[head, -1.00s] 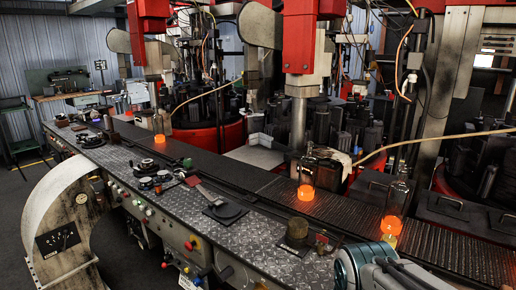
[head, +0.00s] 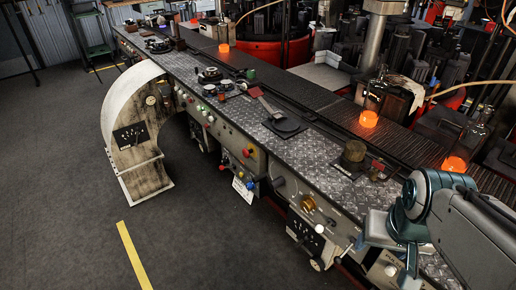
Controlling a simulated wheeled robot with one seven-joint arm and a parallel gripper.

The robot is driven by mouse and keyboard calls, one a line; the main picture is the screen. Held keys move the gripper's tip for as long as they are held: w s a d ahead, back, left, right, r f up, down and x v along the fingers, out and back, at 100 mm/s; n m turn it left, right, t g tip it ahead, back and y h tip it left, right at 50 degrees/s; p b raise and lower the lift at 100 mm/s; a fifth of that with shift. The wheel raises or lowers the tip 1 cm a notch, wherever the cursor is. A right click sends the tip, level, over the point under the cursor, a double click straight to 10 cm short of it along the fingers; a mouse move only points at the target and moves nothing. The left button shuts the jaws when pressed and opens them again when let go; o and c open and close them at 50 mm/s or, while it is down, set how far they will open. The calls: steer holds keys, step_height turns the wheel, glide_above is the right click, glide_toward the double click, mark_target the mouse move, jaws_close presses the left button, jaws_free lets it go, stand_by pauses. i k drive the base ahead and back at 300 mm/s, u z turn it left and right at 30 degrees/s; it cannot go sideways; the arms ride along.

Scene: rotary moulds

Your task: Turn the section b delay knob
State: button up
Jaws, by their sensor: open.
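The long machine bench (head: 225,105) carries several knobs and buttons on its front face. A brass-coloured round knob (head: 307,203) sits on the front panel near the right, with a dark dial (head: 279,182) to its left. Labels are too small to read, so I cannot tell which knob is the section b delay knob. My arm enters at the lower right, its teal joint over the bench's right end. It hides part of the front panel there. I cannot make out my gripper's fingers.
A curved, worn metal housing (head: 145,165) stands in front of the bench at left. Glowing bottles (head: 369,108) stand on the conveyor (head: 330,100) behind. A red emergency button (head: 247,153) is on the front face. Dark floor with a yellow line (head: 133,255) is clear in front.

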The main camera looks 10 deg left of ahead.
mark_target(225, 160)
steer(key=k, duration=0.65)
steer(key=u, duration=0.7)
steer(key=i, duration=0.6)
steer(key=u, duration=1.05)
steer(key=i, duration=1)
steer(key=z, duration=0.7)
steer(key=i, duration=0.95)
steer(key=z, duration=1.05)
